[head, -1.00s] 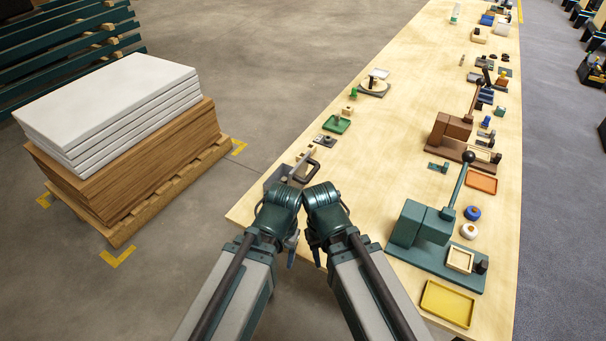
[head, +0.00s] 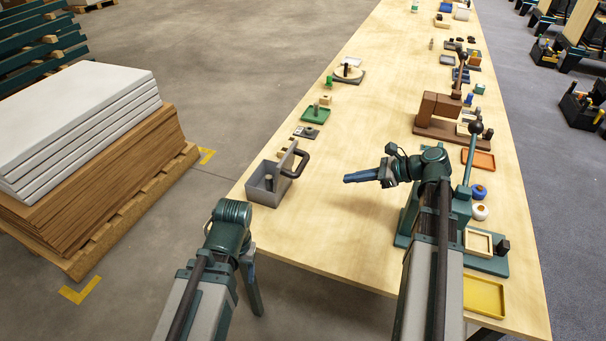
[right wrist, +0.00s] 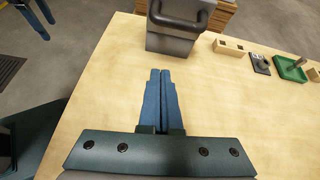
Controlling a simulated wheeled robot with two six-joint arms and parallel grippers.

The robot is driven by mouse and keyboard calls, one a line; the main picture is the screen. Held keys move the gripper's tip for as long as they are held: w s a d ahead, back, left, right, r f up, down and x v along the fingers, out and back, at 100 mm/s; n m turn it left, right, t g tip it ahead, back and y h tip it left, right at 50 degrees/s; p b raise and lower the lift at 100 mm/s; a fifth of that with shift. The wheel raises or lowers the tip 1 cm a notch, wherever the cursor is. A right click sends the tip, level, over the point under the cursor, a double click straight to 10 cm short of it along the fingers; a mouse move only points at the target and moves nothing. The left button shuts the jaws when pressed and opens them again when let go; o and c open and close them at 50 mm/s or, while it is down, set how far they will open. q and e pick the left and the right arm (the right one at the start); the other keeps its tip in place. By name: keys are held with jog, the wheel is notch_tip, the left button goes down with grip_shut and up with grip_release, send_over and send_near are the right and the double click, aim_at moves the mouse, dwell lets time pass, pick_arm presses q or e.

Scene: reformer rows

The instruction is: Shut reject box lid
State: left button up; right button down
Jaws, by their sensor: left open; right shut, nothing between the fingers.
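The grey reject box (head: 264,196) stands at the left edge of the table. Its lid (head: 288,160) stands raised on the box's right side, with a dark loop handle (head: 302,164) facing right. Small items show inside the open box. My right gripper (head: 346,179) is shut and empty above the table, right of the box and apart from the handle. In the right wrist view its closed blue fingers (right wrist: 160,74) point toward the lid and handle (right wrist: 182,22). My left gripper (head: 257,308) is open, pointing down beyond the table edge, nearer me than the box; its fingers partly overlap.
A green tray (head: 315,114) and small blocks lie behind the box. A green lever press (head: 462,210) and a yellow tray (head: 484,296) are at right. The table (head: 345,235) is clear between box and press. A pallet stack (head: 90,150) stands left on the floor.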

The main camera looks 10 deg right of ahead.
jog(key=w+a+f+m+b, duration=0.1)
jog(key=w+a+f+b, duration=0.1)
jog(key=w+a, duration=0.6)
jog(key=shift+a+m+t+b, duration=0.3)
jog(key=shift+a+t+b, duration=0.1)
jog(key=shift+b, duration=0.15)
jog(key=shift+f, duration=0.1)
